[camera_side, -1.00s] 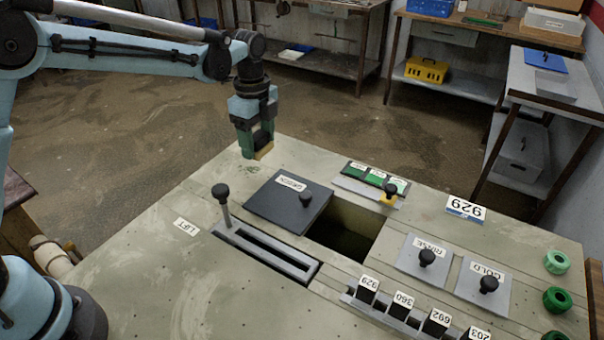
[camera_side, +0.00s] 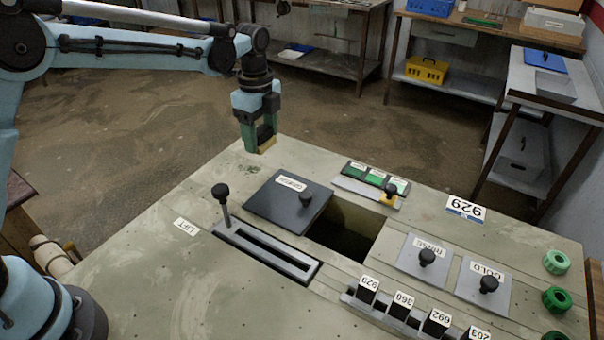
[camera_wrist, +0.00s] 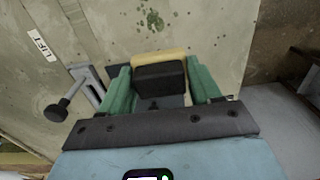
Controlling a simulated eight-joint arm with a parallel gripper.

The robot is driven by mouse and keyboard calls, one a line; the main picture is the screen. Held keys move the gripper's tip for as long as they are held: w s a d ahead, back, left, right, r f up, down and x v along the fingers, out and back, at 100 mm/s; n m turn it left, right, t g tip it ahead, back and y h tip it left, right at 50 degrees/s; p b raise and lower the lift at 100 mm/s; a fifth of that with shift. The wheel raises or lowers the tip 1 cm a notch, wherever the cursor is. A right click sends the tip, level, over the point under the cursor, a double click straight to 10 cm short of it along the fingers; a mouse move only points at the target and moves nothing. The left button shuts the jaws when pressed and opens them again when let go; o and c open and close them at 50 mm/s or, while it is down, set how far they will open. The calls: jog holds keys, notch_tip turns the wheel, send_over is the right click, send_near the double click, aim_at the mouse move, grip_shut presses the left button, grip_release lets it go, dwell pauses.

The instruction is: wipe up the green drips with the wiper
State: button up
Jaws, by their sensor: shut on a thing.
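My gripper (camera_side: 259,137) is shut on the wiper, a black block with a yellow pad (camera_side: 267,146). In the wrist view the wiper (camera_wrist: 158,60) sits between the two green fingers (camera_wrist: 160,88). The gripper is over the far left edge of the bench top, and the wiper appears slightly above the surface. The green drips (camera_side: 252,169) are small dark spots on the bench, just nearer the side camera than the wiper. The wrist view shows the drips (camera_wrist: 152,19) as a small cluster beyond the pad, apart from it.
A dark sliding cover (camera_side: 285,207) with a knob lies beside an open pit (camera_side: 346,235). A lever (camera_side: 224,205) stands upright by the slot marked LIFT. Labelled blocks (camera_side: 403,305) and knobbed plates (camera_side: 426,258) are to the right. The bench around the drips is clear.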

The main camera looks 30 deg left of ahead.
aim_at(263, 177)
jog(key=shift+f, duration=3.6)
jog(key=shift+a+f, duration=0.2)
jog(key=shift+f, duration=0.05)
jog(key=shift+c, duration=0.4)
jog(key=shift+a+f, duration=0.1)
jog(key=shift+a, duration=0.35)
jog(key=shift+c, duration=0.4)
jog(key=shift+a, duration=1.15)
jog(key=shift+a+f, duration=0.1)
jog(key=shift+a, duration=1.75)
jog(key=shift+d, duration=3.55)
jog(key=shift+s+d, duration=0.15)
jog(key=shift+s, duration=0.45)
jog(key=shift+a, duration=3.5)
jog(key=shift+d, duration=3.55)
jog(key=shift+a+r, duration=0.1)
jog(key=shift+r, duration=4.05)
